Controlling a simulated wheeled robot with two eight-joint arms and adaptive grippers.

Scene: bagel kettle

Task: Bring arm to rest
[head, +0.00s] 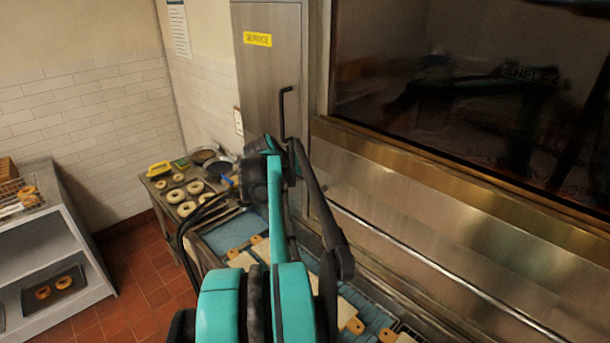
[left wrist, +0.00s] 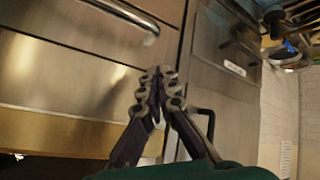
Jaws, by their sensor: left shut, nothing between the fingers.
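My left gripper (left wrist: 159,88) shows in the left wrist view with its fingertips together and nothing between them. It is in front of steel panels, apart from the bagels and pans. In the head view a teal and black arm of mine rises through the middle; its fingertips cannot be made out there. My right gripper is not in view.
A counter with pale bagels (head: 187,209), pans (head: 204,156) and a blue surface (head: 236,231) lies behind the arm. Boards with orange handles line the counter. A steel oven front (head: 450,205) stands right. A shelf unit (head: 36,245) with browned bagels stands left.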

